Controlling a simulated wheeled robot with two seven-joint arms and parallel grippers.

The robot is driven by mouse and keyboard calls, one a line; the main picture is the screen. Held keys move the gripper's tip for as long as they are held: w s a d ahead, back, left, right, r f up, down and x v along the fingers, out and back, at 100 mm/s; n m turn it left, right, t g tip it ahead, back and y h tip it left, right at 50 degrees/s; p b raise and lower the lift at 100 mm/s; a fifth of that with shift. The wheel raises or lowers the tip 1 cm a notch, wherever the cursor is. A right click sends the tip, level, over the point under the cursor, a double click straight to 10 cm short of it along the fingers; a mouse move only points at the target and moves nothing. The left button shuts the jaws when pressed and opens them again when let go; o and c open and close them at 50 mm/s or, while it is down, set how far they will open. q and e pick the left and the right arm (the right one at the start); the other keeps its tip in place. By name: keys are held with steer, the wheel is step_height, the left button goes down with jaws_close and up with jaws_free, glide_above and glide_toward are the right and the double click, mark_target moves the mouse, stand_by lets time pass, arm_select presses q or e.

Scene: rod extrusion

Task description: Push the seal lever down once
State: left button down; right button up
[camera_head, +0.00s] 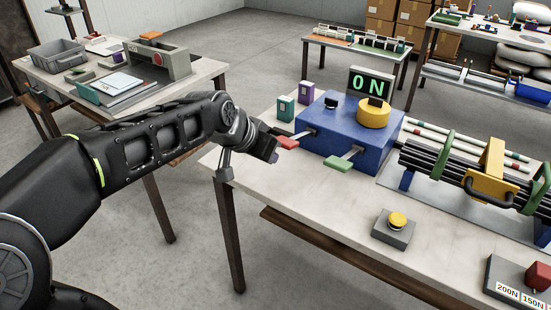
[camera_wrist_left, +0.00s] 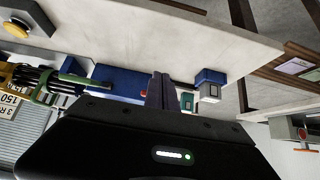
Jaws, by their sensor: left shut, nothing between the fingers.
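A blue machine box (camera_head: 340,128) stands on the near table. A red-tipped lever (camera_head: 288,142) and a green-tipped lever (camera_head: 338,164) stick out from its front side. I cannot tell from the pictures which one is the seal lever. My left gripper (camera_head: 274,152) is shut and empty, right beside the red tip; whether they touch is not clear. In the left wrist view the shut fingers (camera_wrist_left: 161,90) point towards the table and partly cover the blue box (camera_wrist_left: 118,78). My right gripper is not in view.
Teal (camera_head: 286,107) and purple (camera_head: 306,92) blocks stand behind the gripper. A yellow button (camera_head: 397,220) sits in front, and a rod bundle with a yellow clamp (camera_head: 487,170) lies right.

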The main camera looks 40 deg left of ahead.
arm_select(q)
steer(key=v, duration=0.5)
steer(key=shift+s+r, duration=0.1)
steer(key=shift+s, duration=0.25)
stand_by(0.6)
